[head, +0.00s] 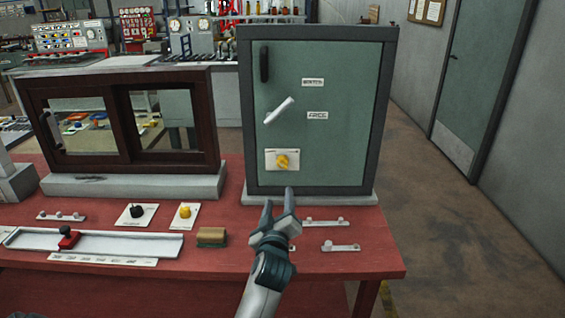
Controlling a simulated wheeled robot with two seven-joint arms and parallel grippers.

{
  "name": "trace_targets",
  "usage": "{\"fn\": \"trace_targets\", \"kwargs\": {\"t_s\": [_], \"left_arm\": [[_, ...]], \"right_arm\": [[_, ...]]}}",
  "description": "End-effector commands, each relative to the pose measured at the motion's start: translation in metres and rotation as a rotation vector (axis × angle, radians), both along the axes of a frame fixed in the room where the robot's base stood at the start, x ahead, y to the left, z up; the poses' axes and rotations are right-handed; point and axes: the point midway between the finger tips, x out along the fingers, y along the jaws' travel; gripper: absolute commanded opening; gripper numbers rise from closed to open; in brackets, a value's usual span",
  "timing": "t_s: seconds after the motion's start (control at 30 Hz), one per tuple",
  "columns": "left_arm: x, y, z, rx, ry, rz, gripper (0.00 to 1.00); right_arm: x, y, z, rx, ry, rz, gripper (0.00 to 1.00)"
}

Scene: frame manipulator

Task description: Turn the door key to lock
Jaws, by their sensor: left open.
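The green door (335,150) of a dark-framed cabinet (385,110) stands upright at the back of the red table. A yellow knob (282,161), which may be the door key, sits on a white plate low on the door. A white lever (279,110) higher up is tilted, its upper end to the right. I cannot tell which of the two is the key. My left gripper (279,200) is open and empty, in front of and below the yellow knob, apart from it in the picture. My right gripper is out of view.
A black handle (264,64) and two labels, the lower reading FREE (317,115), are on the door. A brown sliding-window frame (122,160) stands left. A slider rail (120,244), small knobs and a brown block (211,237) lie on the table (225,278). Floor at right is clear.

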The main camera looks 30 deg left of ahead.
Motion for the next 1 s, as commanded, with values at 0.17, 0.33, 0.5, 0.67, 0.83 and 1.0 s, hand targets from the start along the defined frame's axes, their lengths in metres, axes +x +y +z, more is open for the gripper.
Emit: {"fn": "trace_targets", "kwargs": {"t_s": [0.17,0.33,0.5,0.67,0.83,1.0], "left_arm": [[0.0,0.001,0.004,-0.004,-0.01,0.004,0.48],[0.0,0.001,0.004,-0.003,-0.009,0.004,0.48],[0.002,0.002,0.004,-0.003,-0.009,0.004,0.48],[0.01,0.006,0.005,-0.003,-0.008,0.003,0.48],[0.028,0.017,0.006,-0.002,-0.007,0.004,0.48],[0.052,0.032,0.006,-0.001,-0.006,0.005,0.48]], "right_arm": [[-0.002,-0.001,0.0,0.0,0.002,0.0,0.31],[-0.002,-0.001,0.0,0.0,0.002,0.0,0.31],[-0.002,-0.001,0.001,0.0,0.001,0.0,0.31],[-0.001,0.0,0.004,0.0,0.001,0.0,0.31],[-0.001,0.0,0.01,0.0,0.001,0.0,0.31],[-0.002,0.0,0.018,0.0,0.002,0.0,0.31]]}}
